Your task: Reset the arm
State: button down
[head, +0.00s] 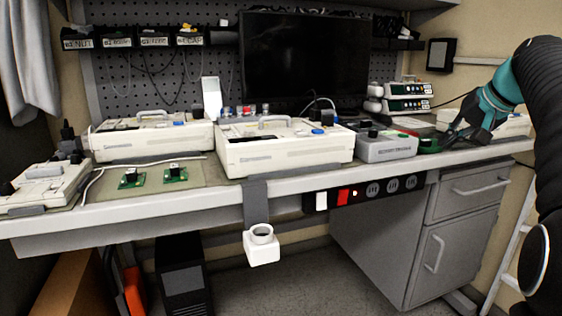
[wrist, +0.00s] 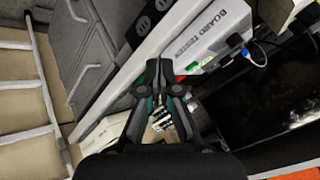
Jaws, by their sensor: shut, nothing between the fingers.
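My gripper (head: 456,136) is at the right end of the workbench in the head view, on my teal and black arm, low near the bench top. In the wrist view my gripper (wrist: 160,70) has its two dark fingers together at the tips, with nothing held. The grey board tester (head: 385,146) stands just left of it in the head view. Its labelled front also shows in the wrist view (wrist: 200,40), beyond the fingertips. A green item (head: 430,146) lies between the tester and my gripper; its details are too small to tell.
White pump units (head: 285,147) stand along the workbench (head: 225,193). Two green circuit boards (head: 175,175) lie on a mat at front left. A dark monitor (head: 302,60) is behind. A white cup-like fixture (head: 261,246) hangs below the front edge. A ladder (wrist: 30,85) stands close by.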

jog(key=s+a+f+g+h, duration=0.1)
jog(key=s+a+f, duration=0.2)
jog(key=s+f, duration=0.35)
jog(key=s+a+f+g+h, duration=0.1)
jog(key=s+a+f+g, duration=0.2)
jog(key=f, duration=0.6)
jog(key=s+a+f+n, duration=0.2)
jog(key=s+a+f, duration=0.3)
jog(key=s+a, duration=0.2)
jog(key=s+a+f+n+t, duration=0.1)
jog(key=s+a+f+n, duration=0.2)
jog(key=s, duration=0.9)
jog(key=a+f, duration=0.3)
jog(key=a, duration=0.1)
jog(key=shift+s+a+n+t, duration=0.2)
jog(key=shift+a+n+t, duration=0.05)
jog(key=shift+n+t, duration=0.05)
